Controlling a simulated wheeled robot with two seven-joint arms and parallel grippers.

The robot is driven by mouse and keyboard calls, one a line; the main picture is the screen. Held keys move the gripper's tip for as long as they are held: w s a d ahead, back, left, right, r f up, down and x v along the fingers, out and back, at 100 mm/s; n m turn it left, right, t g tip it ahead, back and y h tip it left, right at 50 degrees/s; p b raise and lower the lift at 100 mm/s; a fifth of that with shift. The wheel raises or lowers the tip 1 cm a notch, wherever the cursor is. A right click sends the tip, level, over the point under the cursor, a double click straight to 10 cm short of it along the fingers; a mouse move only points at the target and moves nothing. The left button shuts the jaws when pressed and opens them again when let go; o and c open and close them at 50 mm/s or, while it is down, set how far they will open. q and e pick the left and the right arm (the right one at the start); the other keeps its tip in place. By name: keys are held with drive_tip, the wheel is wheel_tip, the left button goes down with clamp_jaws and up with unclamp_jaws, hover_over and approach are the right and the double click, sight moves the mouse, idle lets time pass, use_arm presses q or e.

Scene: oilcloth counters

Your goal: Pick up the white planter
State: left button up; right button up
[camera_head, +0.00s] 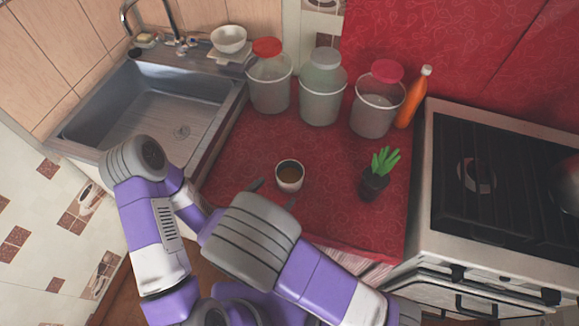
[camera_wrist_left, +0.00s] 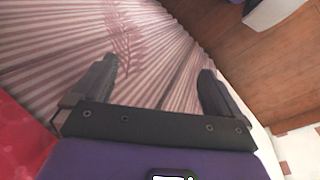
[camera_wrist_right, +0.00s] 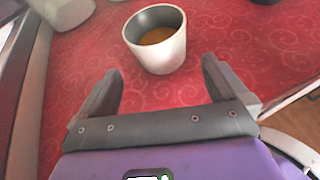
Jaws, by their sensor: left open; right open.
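The white planter (camera_head: 289,178) is a small white pot with brown contents, standing upright on the red counter. My right gripper (camera_head: 273,194) is open and empty on the near side of it, with its fingers pointing toward it. In the right wrist view the planter (camera_wrist_right: 159,52) stands just beyond and between the two open fingertips (camera_wrist_right: 160,67), apart from them. My left gripper (camera_wrist_left: 156,68) is open and empty in the left wrist view, facing a pleated striped curtain (camera_wrist_left: 150,35). I cannot make out its fingers in the head view.
A dark pot with a green plant (camera_head: 376,178) stands right of the planter. Several containers, including a red-lidded one (camera_head: 268,85), and an orange bottle (camera_head: 414,100) line the back. A sink (camera_head: 150,108) is left, a stove (camera_head: 500,190) right. The counter around the planter is clear.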

sight(282, 186)
drive_tip(key=shift+x, duration=0.85)
drive_tip(key=b+x, duration=0.2)
drive_tip(key=x, duration=0.1)
drive_tip(key=shift+w+d+f, duration=0.2)
drive_tip(key=shift+w, duration=0.05)
drive_tip(key=shift+w+d+f, duration=0.1)
drive_tip(key=shift+w+d, duration=0.2)
drive_tip(key=shift+w, duration=0.1)
drive_tip(key=c, duration=1)
wheel_tip(282, 186, up, 10)
drive_tip(key=p, duration=0.3)
drive_tip(key=shift+p, duration=0.35)
